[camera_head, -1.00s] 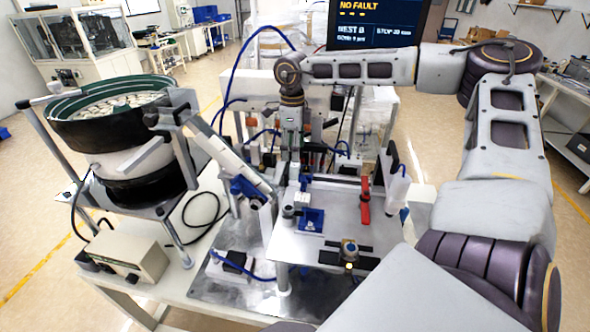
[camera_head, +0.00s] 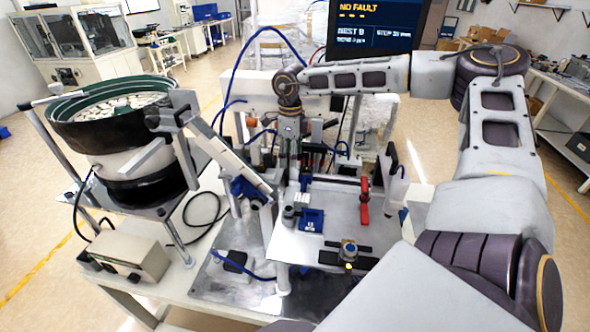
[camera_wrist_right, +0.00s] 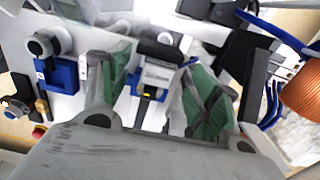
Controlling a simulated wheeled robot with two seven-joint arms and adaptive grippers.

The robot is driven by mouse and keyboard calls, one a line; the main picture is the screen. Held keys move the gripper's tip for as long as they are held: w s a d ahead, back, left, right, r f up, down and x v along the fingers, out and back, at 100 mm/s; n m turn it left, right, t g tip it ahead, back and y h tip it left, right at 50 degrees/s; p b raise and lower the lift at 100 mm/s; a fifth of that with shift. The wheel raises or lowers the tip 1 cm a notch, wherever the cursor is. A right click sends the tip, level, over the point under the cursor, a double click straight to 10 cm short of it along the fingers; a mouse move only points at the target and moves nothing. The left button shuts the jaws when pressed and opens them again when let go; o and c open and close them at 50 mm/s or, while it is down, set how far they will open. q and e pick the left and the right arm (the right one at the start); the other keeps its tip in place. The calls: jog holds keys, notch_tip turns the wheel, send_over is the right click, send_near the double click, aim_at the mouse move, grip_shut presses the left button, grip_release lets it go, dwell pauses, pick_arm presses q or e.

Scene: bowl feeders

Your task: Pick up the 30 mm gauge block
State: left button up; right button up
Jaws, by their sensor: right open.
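My right gripper (camera_head: 291,160) is over the back part of the fixture plate (camera_head: 330,262). In the right wrist view its two green-padded fingers (camera_wrist_right: 160,88) are apart. A silver-grey block-like piece (camera_wrist_right: 158,74) with a dark top shows between the fingers, by a blue holder (camera_wrist_right: 133,83). It may be the 30 mm gauge block, but I cannot read a marking. I cannot tell whether either finger touches it. In the head view this spot is hidden by the gripper and nearby parts. My left gripper is not in view.
A round brass-coloured part (camera_head: 348,250) sits nearer. A bowl feeder (camera_head: 100,130) stands left. A monitor (camera_head: 385,25) stands behind.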

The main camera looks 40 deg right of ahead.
jog(key=shift+w+f+p, duration=0.1)
jog(key=shift+f+p, duration=0.25)
jog(key=shift+f, duration=1.05)
jog(key=c, duration=1.2)
jog(key=shift+r, duration=0.2)
jog(key=shift+r, duration=0.85)
notch_tip(320, 180, up, 26)
jog(key=b, duration=0.3)
